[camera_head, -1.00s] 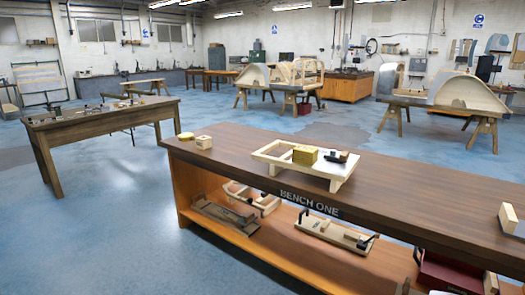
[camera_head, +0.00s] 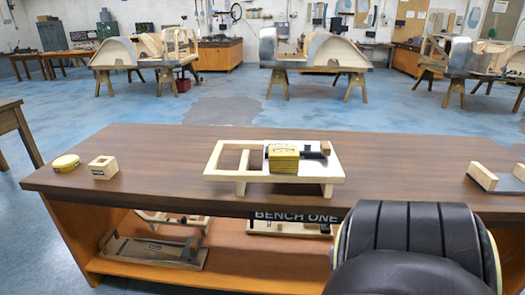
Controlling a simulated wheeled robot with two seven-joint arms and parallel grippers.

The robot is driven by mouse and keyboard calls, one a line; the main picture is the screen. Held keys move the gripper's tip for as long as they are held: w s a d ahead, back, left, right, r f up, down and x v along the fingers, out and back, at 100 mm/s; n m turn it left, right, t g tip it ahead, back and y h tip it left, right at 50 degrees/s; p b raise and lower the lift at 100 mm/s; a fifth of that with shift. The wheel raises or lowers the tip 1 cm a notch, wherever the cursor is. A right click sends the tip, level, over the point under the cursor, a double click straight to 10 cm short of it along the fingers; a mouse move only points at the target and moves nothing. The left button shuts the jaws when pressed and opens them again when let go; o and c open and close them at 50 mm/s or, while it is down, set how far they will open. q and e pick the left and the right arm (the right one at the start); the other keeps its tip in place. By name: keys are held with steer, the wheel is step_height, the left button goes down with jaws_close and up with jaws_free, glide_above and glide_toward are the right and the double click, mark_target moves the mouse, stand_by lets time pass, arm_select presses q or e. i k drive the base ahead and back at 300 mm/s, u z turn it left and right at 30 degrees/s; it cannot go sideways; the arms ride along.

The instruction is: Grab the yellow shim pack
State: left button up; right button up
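The yellow shim pack (camera_head: 284,158) appears as a squat yellow block with dark lines along its side. It rests on the pale wooden frame jig (camera_head: 226,178) on the dark bench top, near the middle of the head view. A black clamp-like part with a brown wooden end (camera_head: 325,148) lies just right of it on the same jig. Neither gripper shows. A black, ribbed, rounded part, likely my own arm, fills the lower right and hides part of the bench front.
Pale wooden pieces (camera_head: 483,176) lie at right. The lower shelf (camera_head: 225,262) holds more jigs.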

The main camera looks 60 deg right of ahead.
mark_target(281, 159)
steer(key=z, duration=0.85)
steer(key=i, duration=1.15)
steer(key=z, duration=0.9)
